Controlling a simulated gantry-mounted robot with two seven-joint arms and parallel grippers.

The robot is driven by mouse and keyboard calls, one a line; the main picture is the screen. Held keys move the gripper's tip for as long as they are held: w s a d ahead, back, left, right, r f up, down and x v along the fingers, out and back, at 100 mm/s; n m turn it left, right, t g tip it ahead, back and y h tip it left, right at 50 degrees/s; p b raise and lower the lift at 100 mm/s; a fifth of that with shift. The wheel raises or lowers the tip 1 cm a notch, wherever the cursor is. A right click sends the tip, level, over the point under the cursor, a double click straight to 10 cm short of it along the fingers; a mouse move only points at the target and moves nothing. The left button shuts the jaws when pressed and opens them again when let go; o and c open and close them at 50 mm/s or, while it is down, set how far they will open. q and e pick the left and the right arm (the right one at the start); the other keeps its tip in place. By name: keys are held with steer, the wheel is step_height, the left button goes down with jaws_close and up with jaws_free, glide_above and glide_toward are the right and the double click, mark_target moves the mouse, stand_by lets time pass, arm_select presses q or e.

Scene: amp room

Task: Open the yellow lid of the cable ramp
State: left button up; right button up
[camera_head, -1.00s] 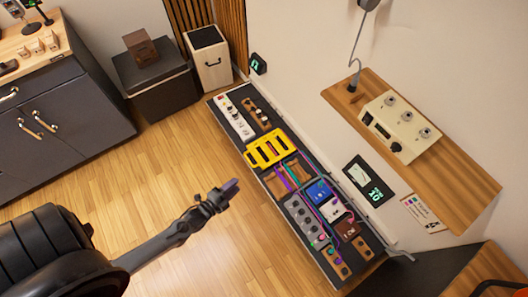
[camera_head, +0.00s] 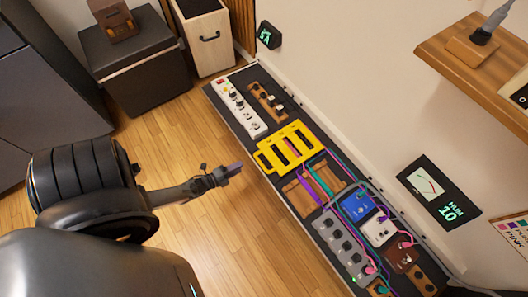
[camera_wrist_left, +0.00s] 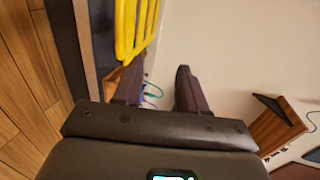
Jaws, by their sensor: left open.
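The yellow lid (camera_head: 291,147) of the cable ramp lies flat across the long dark board on the floor, with dark slots in it. Purple and green cables come out of its near side. It also shows at the top of the left wrist view (camera_wrist_left: 135,25). My left gripper (camera_head: 236,168) is to the left of the lid, apart from it, over the wood floor near the board's edge. In the left wrist view its two fingers (camera_wrist_left: 158,88) are spread with nothing between them. My right gripper is in neither view.
The board (camera_head: 233,86) carries a white power strip (camera_head: 238,106), a grey pedal (camera_head: 343,246), a blue pedal (camera_head: 357,206) and other pedals with cables. A wooden shelf (camera_head: 450,45) juts from the wall at right. Open wood floor (camera_head: 200,235) lies left of the board.

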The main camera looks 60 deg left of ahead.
arm_select(q)
steer(key=b, duration=0.4)
glide_toward(261, 162)
step_height(261, 162, up, 2)
steer(key=s, duration=0.2)
step_height(261, 162, down, 3)
steer(key=w+b, duration=0.2)
steer(key=b, duration=0.2)
steer(key=b+x, duration=0.4)
steer(key=x, duration=0.5)
steer(key=shift+w, duration=0.4)
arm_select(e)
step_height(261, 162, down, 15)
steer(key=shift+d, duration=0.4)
arm_select(q)
steer(key=shift+c, duration=0.3)
jaws_close()
